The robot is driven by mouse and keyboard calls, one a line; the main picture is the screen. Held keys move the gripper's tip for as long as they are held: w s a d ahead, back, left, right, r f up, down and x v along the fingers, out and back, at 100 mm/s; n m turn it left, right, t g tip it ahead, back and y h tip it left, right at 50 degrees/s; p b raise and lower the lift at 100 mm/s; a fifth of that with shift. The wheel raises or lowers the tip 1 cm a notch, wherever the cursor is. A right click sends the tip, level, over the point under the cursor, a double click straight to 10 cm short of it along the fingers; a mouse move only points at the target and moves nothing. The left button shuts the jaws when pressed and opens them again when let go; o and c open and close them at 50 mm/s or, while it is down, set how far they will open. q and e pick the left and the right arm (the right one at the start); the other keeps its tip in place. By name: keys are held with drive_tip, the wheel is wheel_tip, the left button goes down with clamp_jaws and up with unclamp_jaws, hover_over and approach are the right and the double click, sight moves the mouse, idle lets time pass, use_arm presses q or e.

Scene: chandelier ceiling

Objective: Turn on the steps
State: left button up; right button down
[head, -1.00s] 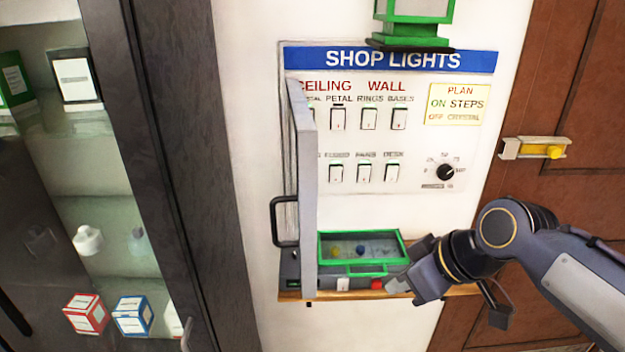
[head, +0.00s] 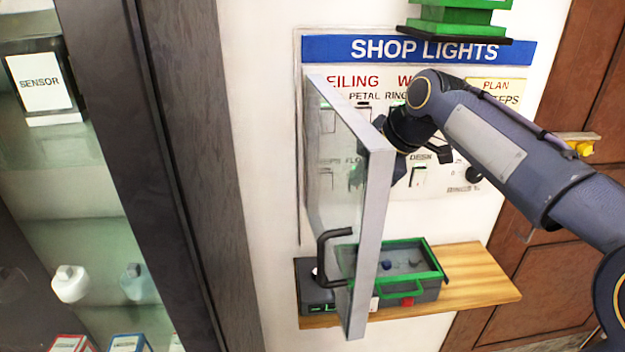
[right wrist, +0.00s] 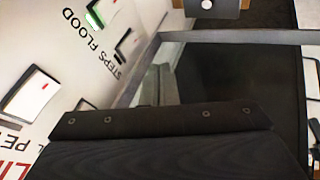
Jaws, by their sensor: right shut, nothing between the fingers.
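The SHOP LIGHTS panel (head: 522,52) is on the wall, with rows of white rocker switches. The right wrist view shows the STEPS label (right wrist: 118,68) upside down, with its white switch (right wrist: 130,42) beside it and another switch (right wrist: 97,13) by FLOOD. In the head view the steps switch is hard to make out through the glass door (head: 345,215). My right gripper (head: 357,175) is shut and empty, between the open door and the panel's lower row; its tips show only dimly through the glass. Contact with a switch cannot be told. My left gripper is not in view.
The door stands out from the wall, with a black handle (head: 322,255). Below, a wooden shelf (head: 485,285) holds a green-rimmed box (head: 430,262) with a red button. A green lantern (head: 455,22) hangs above. A dark-framed cabinet (head: 130,120) stands left.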

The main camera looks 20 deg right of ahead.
drive_tip(key=w+a+f+p, duration=0.1)
drive_tip(key=w+f+p, duration=0.2)
drive_tip(key=w+f, duration=0.5)
drive_tip(key=shift+w+a+f, duration=0.15)
drive_tip(key=shift+w+f, duration=0.15)
drive_tip(key=shift+w, duration=0.2)
idle(0.4)
